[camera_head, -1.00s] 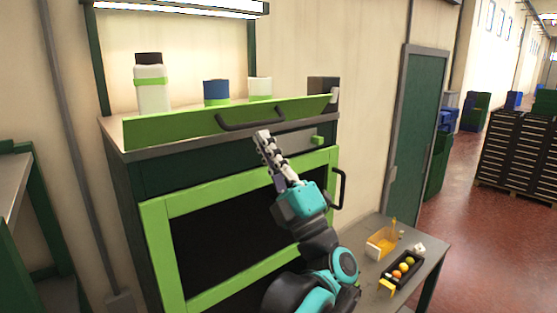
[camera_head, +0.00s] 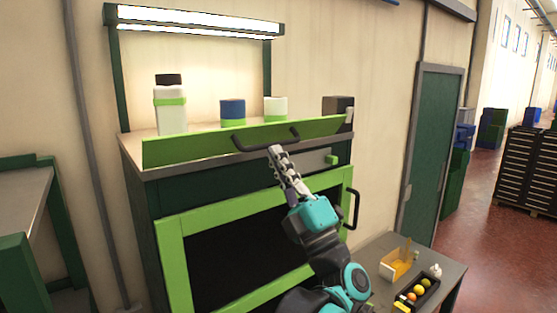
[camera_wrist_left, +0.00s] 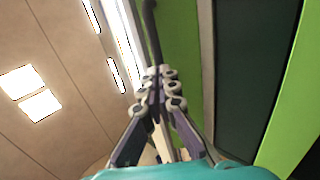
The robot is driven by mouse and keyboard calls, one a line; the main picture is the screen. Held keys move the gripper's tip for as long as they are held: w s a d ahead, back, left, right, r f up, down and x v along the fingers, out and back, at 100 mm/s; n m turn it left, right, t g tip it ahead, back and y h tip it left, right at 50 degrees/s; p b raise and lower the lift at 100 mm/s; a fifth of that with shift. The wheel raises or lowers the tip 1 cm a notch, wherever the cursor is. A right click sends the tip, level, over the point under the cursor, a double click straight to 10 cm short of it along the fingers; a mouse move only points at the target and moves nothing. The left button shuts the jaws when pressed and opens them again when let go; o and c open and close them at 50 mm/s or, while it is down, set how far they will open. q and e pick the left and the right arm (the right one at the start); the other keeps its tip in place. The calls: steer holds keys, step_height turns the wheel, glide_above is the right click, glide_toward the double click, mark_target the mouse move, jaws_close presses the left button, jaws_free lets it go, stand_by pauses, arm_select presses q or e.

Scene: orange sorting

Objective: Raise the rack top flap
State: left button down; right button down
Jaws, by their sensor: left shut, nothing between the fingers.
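The rack's top flap (camera_head: 190,150) is a long green panel along the front edge of the rack top in the head view. Its black bar handle (camera_head: 243,147) sits on the panel's front. My left gripper (camera_head: 274,150) is shut and empty, its fingertips pointing up at the handle's lower side. I cannot tell whether they touch it. In the left wrist view, the shut fingers (camera_wrist_left: 160,82) point along the dark handle (camera_wrist_left: 151,30), with the green flap (camera_wrist_left: 180,35) beside it. My right gripper is not in view.
A white bottle (camera_head: 171,112), a blue container (camera_head: 233,110) and a pale container (camera_head: 276,108) stand behind the flap. The lower green-framed door (camera_head: 172,255) has its own handle (camera_head: 353,208).

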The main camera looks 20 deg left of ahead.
mark_target(265, 126)
arm_select(q)
steer(key=shift+r+g+h+p, duration=0.3)
steer(key=shift+r+p, duration=0.1)
steer(key=shift+p, duration=0.25)
steer(key=shift+r+g+h+p, duration=0.4)
steer(key=shift+r+h+p, duration=0.5)
steer(key=shift+p, duration=0.35)
steer(key=shift+w+a+r+p, duration=0.15)
steer(key=shift+r+p, duration=0.15)
steer(key=shift+r, duration=0.15)
steer(key=shift+w+a+r, duration=0.15)
steer(key=shift+a+r, duration=0.05)
steer(key=shift+r, duration=0.2)
steer(key=shift+w+a+r, duration=0.1)
steer(key=shift+a+r, duration=0.1)
steer(key=shift+r, duration=0.2)
steer(key=shift+p, duration=0.3)
steer(key=shift+w, duration=0.1)
